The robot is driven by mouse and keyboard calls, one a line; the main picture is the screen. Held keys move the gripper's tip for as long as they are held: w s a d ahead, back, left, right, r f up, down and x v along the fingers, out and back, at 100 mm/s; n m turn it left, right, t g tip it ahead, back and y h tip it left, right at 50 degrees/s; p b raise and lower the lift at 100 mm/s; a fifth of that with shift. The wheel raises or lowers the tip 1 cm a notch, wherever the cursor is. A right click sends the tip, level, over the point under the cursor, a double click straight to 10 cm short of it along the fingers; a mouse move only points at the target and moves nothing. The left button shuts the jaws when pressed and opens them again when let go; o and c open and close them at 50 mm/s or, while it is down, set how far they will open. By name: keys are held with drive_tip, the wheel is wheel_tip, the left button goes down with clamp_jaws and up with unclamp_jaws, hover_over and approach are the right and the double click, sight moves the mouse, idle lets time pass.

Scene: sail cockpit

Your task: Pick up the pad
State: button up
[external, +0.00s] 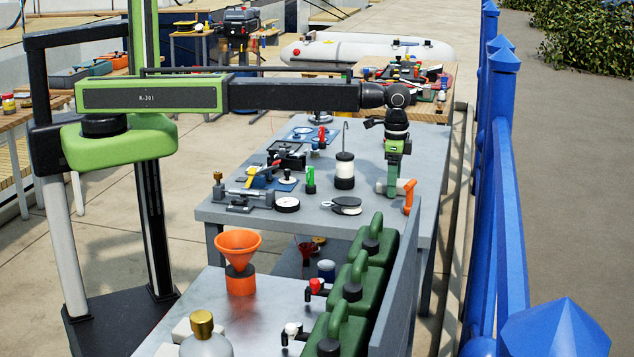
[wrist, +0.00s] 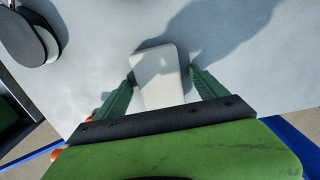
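The pad (wrist: 157,76) is a pale, nearly white block with rounded corners, seen from above on the grey tabletop in the wrist view. The green fingers of my gripper (wrist: 160,84) straddle it. The left finger is very close to its edge, and a narrow gap shows on the right, so the gripper is open around it. The near end of the pad is hidden by the gripper's dark bar.
An orange piece (external: 409,194) shows right beside the gripper. Green cans (external: 375,240) stand in front. A blue railing (external: 485,170) runs along the right.

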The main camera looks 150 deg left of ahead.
drive_tip(key=c, duration=1.4)
drive_tip(key=r+p, duration=0.2)
drive_tip(key=d+r+p, duration=0.1)
drive_tip(key=r+p, duration=0.2)
drive_tip(key=shift+w+d+r, duration=0.1)
drive_tip(key=shift+w+r, duration=0.05)
drive_tip(key=shift+r, duration=0.15)
drive_tip(key=w+d+r+p, duration=0.3)
drive_tip(key=d+r+p, duration=0.2)
drive_tip(key=d, duration=0.4)
drive_tip(key=shift+w+d+r+p, duration=0.25)
drive_tip(key=shift+w+d+p, duration=0.15)
drive_tip(key=shift+p, duration=0.1)
